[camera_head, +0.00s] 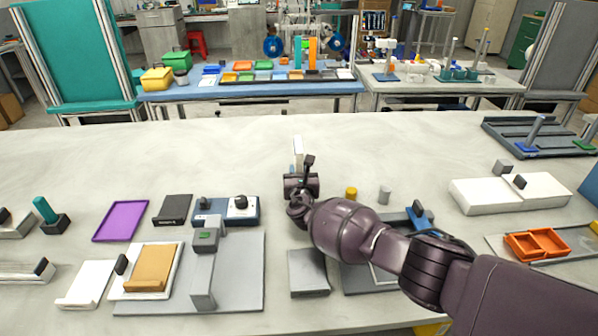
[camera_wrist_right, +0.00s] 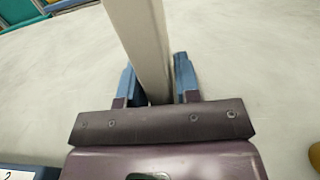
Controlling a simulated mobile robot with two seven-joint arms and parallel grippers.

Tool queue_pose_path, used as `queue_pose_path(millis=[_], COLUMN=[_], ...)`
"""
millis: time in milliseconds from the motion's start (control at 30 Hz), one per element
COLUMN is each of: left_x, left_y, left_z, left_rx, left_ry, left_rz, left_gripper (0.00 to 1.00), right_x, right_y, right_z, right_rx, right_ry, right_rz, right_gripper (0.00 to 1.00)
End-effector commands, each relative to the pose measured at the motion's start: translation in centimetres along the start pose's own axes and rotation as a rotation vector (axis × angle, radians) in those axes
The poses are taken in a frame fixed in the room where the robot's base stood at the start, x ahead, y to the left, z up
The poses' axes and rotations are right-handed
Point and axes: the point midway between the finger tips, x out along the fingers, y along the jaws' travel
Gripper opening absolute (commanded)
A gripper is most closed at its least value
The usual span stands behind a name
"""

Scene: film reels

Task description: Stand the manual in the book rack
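My right gripper (camera_head: 298,170) is beyond the middle of the table, its arm coming in from the lower right. It is shut on a thin, pale upright slab, seen edge-on, which I take for the manual (camera_head: 297,146). In the right wrist view, the manual (camera_wrist_right: 145,45) stands between the two blue fingers (camera_wrist_right: 157,85) and runs out of the top of the picture. Its lower end is hidden behind the gripper. I cannot tell for certain which thing is the book rack; a grey slatted frame (camera_head: 505,134) lies at the far right. My left gripper is not in view.
Near the front are a grey board (camera_head: 240,275), a purple tray (camera_head: 121,222), a blue device (camera_head: 209,219), a grey block (camera_head: 307,272) and a yellow cylinder (camera_head: 351,193). White blocks (camera_head: 475,195) and an orange tray (camera_head: 535,244) are at right. The table's far middle is clear.

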Motion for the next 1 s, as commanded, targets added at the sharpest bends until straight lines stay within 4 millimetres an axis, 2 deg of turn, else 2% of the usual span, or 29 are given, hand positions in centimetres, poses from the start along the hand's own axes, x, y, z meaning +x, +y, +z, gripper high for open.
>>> queue_pose_path(millis=[33,100,467,733,1000], left_x=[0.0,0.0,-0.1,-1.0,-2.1], left_y=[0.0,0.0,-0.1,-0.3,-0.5], left_z=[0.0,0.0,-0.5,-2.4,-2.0], left_rx=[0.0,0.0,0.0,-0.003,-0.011], left_ry=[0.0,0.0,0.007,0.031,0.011], left_rz=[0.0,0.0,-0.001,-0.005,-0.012], left_gripper=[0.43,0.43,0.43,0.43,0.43], right_x=[0.0,0.0,0.0,-3.3,-7.8], right_y=[0.0,0.0,0.0,0.0,-0.1], right_z=[0.1,0.1,0.7,1.0,0.8], right_rx=[0.0,0.0,0.0,0.002,0.002], right_ry=[-0.001,-0.001,-0.002,-0.003,-0.002], right_rz=[0.0,0.0,0.0,0.001,0.0], right_gripper=[0.38,0.47,0.47,0.47,0.47])
